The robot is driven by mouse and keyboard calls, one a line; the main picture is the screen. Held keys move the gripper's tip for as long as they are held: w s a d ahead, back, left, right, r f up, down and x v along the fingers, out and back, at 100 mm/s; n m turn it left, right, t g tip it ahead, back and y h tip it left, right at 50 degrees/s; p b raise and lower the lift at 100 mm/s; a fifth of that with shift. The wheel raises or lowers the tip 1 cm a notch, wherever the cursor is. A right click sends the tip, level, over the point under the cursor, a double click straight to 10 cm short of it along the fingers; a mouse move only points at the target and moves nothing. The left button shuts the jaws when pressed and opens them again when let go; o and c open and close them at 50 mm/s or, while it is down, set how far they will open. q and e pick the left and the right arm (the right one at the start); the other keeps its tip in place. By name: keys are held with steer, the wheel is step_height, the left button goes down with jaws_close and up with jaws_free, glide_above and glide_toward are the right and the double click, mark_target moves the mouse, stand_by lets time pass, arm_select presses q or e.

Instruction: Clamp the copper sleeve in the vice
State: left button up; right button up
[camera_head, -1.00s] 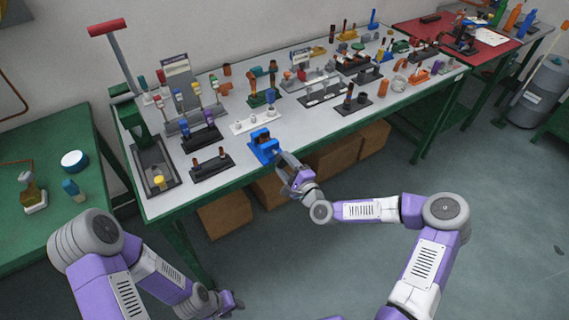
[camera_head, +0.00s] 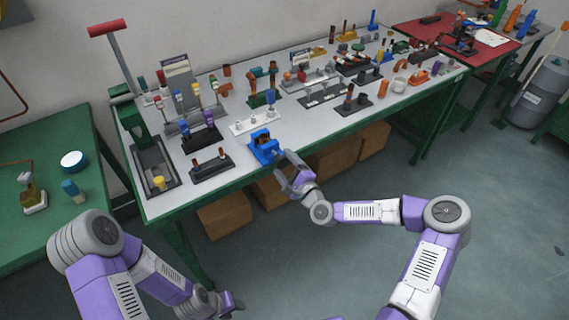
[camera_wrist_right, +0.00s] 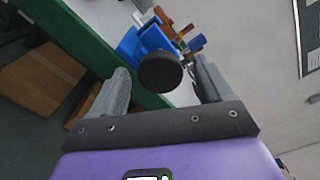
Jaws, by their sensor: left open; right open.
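The blue vice (camera_head: 262,151) stands at the front edge of the grey bench. A small brown piece (camera_head: 264,139) shows at its jaws, probably the copper sleeve; I cannot tell how tightly it is held. In the right wrist view the vice (camera_wrist_right: 131,44) is ahead, with its round black handle end (camera_wrist_right: 160,72) facing me between my right fingers. My right gripper (camera_head: 284,168) is open and empty, just in front of the vice, with no clear contact. My left gripper (camera_head: 234,304) is low in front of the bench, away from the vice, and open.
A black stand with brown-topped pieces (camera_head: 209,166) is left of the vice, and a white rack (camera_head: 254,122) is behind it. Several other stands crowd the bench (camera_head: 310,125). Cardboard boxes (camera_head: 225,213) sit underneath. The floor in front is clear.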

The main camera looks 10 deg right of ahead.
steer(key=n+b, duration=0.2)
steer(key=n, duration=0.3)
steer(key=shift+n, duration=0.3)
steer(key=c, duration=1.1)
steer(key=shift+o, duration=0.2)
steer(key=shift+m, duration=1.4)
